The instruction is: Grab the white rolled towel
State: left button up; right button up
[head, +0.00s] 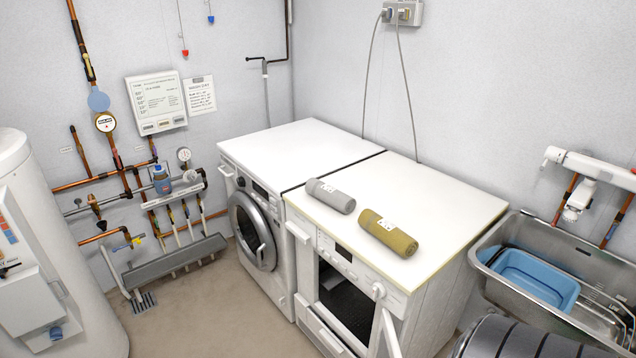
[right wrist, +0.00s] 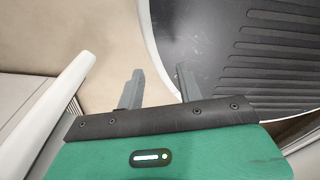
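Two rolled towels lie on the white top of the right-hand machine (head: 450,192) in the head view. One is a light grey roll (head: 331,196) with a white label, on the left; it is the palest roll in view, and no pure white roll shows. The other is a mustard-yellow roll (head: 388,232) with a white label, to its right and nearer, apart from it. My right gripper (right wrist: 158,85) shows in the right wrist view with its two grey fingers apart and nothing between them. Neither towel shows there. My left gripper is not in view.
The right-hand machine's door (head: 388,330) stands open at the front. A second white machine (head: 290,150) adjoins on the left. A metal sink (head: 500,240) holding a blue basin (head: 530,278) is at right. A dark ribbed object (head: 530,340) is at bottom right. Floor (head: 210,315) is clear.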

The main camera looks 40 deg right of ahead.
aim_at(331, 196)
jog(key=i+l+z, duration=0.25)
jog(key=i, duration=0.45)
jog(key=i+j+z, duration=0.15)
jog(key=i+z, duration=0.15)
jog(key=i, duration=0.35)
jog(key=i+j+z, duration=0.25)
jog(key=i, duration=0.45)
jog(key=i+z, duration=0.15)
jog(key=z, duration=0.25)
jog(key=i+j+z, duration=0.1)
jog(key=z, duration=0.3)
jog(key=i+j+z, duration=0.1)
jog(key=z, duration=0.3)
jog(key=i+j+z, duration=0.1)
jog(key=z, duration=0.3)
